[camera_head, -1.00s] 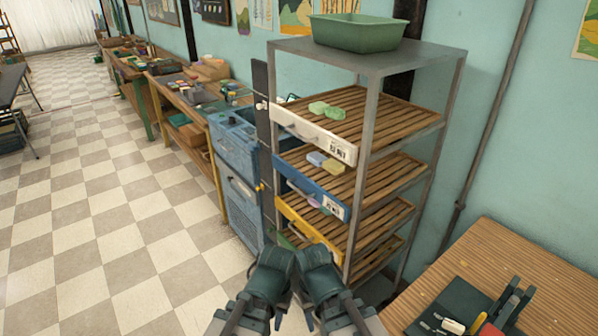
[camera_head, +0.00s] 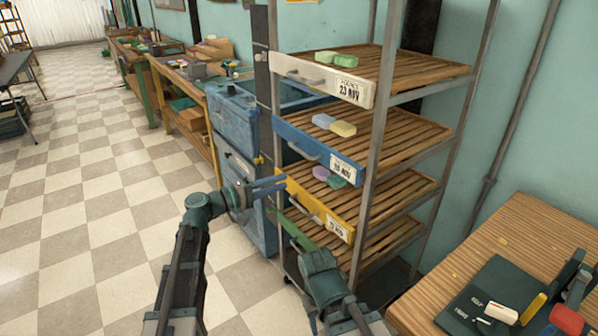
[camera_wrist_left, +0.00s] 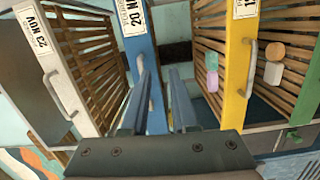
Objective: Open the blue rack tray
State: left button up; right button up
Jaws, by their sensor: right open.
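The blue tray (camera_head: 313,150) is the second from the top in the rack. Its front looks level with the other tray fronts, and it has a bar handle and a white date label. My left gripper (camera_head: 270,184) is open and empty, just in front of the rack and below the blue front. In the left wrist view the blue front (camera_wrist_left: 140,52) stands ahead of the fingers (camera_wrist_left: 158,98). One finger overlaps the handle; the other lies over the gap towards the yellow tray. Contact cannot be told. My right gripper (camera_head: 313,322) is low, before the rack, its fingers mostly hidden.
The white tray (camera_head: 305,72) is above, the yellow tray (camera_head: 312,207) and green tray (camera_head: 289,228) below. Soaps lie on the slats. A blue cabinet (camera_head: 236,118) stands left of the rack. A wooden table (camera_head: 535,240) with tools is at right.

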aim_at(299, 151)
pick_arm(q)
jog(key=w+a+r+n+t+b, duration=0.1)
jog(key=w+a+r+n+t, duration=0.15)
jog(key=a, duration=0.25)
jog(key=shift+m+h, duration=0.25)
jog(key=shift+h, duration=0.15)
jog(key=x, duration=0.4)
jog(key=p+x, duration=0.1)
jog(key=x, duration=0.4)
jog(key=p+x, duration=0.1)
jog(key=x, duration=0.4)
jog(key=shift+w+a+f, duration=0.1)
jog(key=shift+w+f, duration=0.15)
jog(key=shift+f, duration=0.15)
pick_arm(e)
jog(key=shift+r, duration=0.2)
pick_arm(q)
grip_shut()
